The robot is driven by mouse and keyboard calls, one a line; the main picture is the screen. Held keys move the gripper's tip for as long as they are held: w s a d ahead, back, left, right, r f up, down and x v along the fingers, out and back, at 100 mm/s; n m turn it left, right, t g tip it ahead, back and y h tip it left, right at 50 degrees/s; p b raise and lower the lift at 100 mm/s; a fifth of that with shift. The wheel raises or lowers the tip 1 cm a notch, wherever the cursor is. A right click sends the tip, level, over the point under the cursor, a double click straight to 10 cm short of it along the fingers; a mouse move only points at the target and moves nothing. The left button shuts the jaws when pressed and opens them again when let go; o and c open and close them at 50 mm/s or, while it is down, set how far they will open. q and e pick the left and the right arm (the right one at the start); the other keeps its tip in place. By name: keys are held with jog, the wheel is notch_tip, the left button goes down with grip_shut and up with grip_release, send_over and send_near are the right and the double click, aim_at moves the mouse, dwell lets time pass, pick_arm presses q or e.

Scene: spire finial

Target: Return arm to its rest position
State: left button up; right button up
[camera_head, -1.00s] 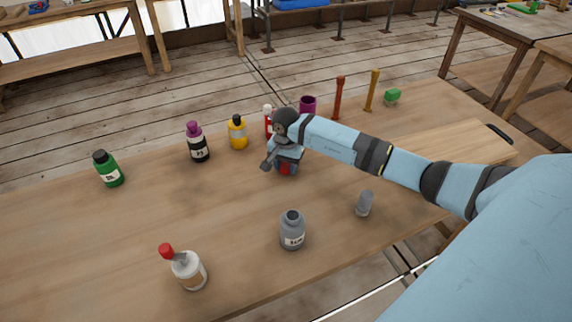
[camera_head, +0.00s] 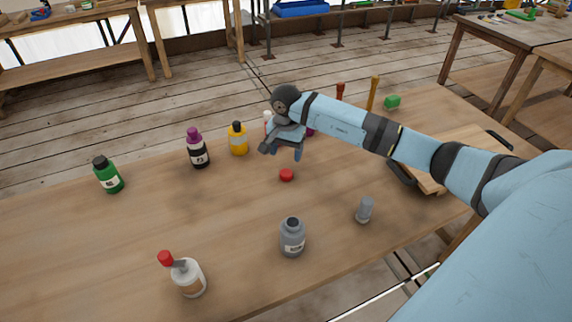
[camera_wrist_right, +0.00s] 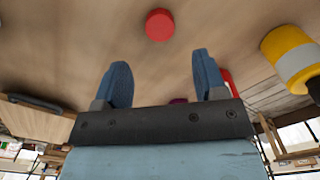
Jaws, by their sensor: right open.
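My right arm (camera_head: 345,124) reaches in from the right over the table. My right gripper (camera_head: 285,152) is raised above the wooden table (camera_head: 230,210), with its fingers apart and nothing between them. In the right wrist view, the two blue fingertips (camera_wrist_right: 162,80) are spread. A red round cap (camera_head: 286,175) lies on the table just below the gripper, apart from it; it also shows in the wrist view (camera_wrist_right: 160,25). My left gripper is not in view.
Green (camera_head: 107,175), purple-capped (camera_head: 198,150) and yellow (camera_head: 238,140) bottles stand left of the gripper. A grey bottle (camera_head: 292,238), a white red-topped bottle (camera_head: 187,277) and a grey cylinder (camera_head: 365,210) stand nearer. A wooden board (camera_head: 425,178) lies under my arm.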

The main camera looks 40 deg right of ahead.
jog(key=shift+r, duration=1.95)
